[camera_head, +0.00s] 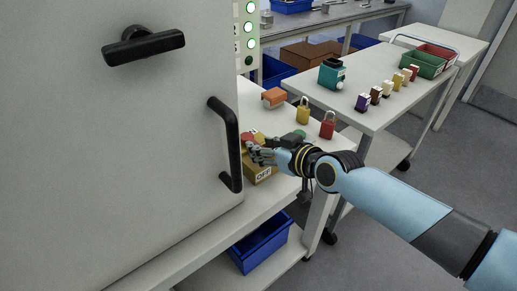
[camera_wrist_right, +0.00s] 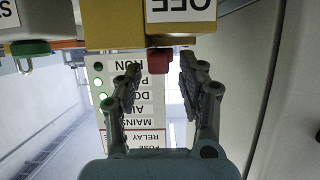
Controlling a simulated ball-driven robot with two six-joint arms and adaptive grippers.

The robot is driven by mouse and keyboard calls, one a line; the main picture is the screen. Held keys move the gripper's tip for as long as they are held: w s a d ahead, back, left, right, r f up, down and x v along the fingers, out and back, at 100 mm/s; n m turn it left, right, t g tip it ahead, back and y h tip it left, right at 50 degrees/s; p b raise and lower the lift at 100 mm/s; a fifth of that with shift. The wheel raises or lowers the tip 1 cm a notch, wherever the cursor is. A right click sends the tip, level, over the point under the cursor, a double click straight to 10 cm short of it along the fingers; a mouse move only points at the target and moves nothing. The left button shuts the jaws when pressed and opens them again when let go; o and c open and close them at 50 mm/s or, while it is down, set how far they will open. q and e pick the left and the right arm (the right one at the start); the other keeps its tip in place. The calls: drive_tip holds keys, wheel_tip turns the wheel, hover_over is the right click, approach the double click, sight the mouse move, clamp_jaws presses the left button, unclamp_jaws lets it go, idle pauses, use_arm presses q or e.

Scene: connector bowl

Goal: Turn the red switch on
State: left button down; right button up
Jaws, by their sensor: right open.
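A yellow box (camera_wrist_right: 118,24) with an OFF label (camera_wrist_right: 180,8) hangs at the top of the right wrist view, which is upside down. A red switch part (camera_wrist_right: 159,60) sticks out of it, between the tips of my open right gripper (camera_wrist_right: 160,78); I cannot tell whether they touch it. In the head view, my right gripper (camera_head: 262,156) is over the box (camera_head: 250,170) on the white bench and hides most of the switch. The OFF label (camera_head: 263,174) faces the front. My left gripper is not in view.
A large grey cabinet door (camera_head: 110,170) with a black handle (camera_head: 228,145) stands close at the left. A yellow padlock (camera_head: 303,112), a red padlock (camera_head: 327,126) and an orange block (camera_head: 274,97) are on the bench behind my gripper. Green lamps (camera_head: 250,28) glow on a panel.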

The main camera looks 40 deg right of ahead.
drive_tip(key=shift+x, duration=1.1)
clamp_jaws()
drive_tip(key=shift+d, duration=0.1)
